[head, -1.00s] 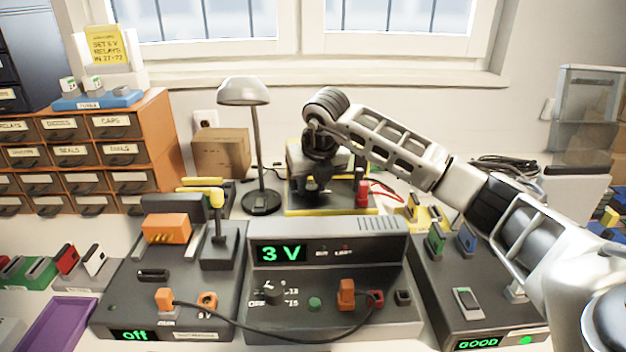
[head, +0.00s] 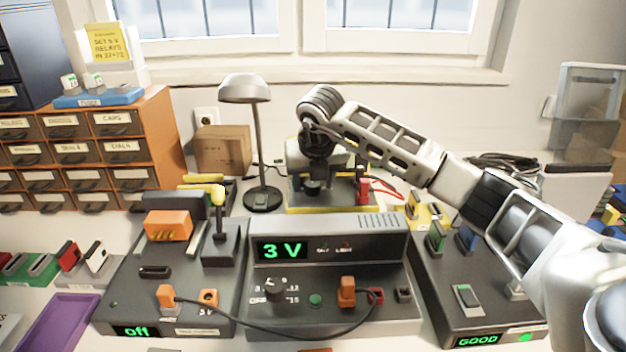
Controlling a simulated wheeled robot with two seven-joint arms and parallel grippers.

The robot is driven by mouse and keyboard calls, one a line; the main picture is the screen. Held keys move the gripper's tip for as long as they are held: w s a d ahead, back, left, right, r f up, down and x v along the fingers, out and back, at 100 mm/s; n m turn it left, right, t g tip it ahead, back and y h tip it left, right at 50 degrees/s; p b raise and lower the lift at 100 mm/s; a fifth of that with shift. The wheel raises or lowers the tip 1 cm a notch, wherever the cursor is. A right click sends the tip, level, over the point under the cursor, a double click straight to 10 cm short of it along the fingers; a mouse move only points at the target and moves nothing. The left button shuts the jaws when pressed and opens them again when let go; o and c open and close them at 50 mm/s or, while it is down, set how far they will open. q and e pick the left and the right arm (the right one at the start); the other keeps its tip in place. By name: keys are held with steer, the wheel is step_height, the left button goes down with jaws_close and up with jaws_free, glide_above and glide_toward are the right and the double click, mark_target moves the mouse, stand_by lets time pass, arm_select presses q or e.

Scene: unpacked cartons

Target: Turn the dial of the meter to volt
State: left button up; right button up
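A dark device with a yellow edge (head: 335,209) stands at the back, behind the middle console, and is partly hidden by my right arm and by that console. It may be the meter, but I cannot make out its dial or any markings. A red plug with red leads (head: 363,190) is at its right end. My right gripper (head: 313,187) points down over this device. Its fingers are dark and small, so I cannot tell whether they are open or touch anything. My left gripper is not in view.
The middle console (head: 382,240) reads "3 V" and has a black knob (head: 275,286) marked OFF and numbers. A black cable joins its orange plug (head: 347,291) to the left box (head: 128,300), which reads "off". The right box (head: 440,310) reads "GOOD". A lamp (head: 244,88) stands behind.

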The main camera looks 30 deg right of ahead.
steer(key=v, duration=1.6)
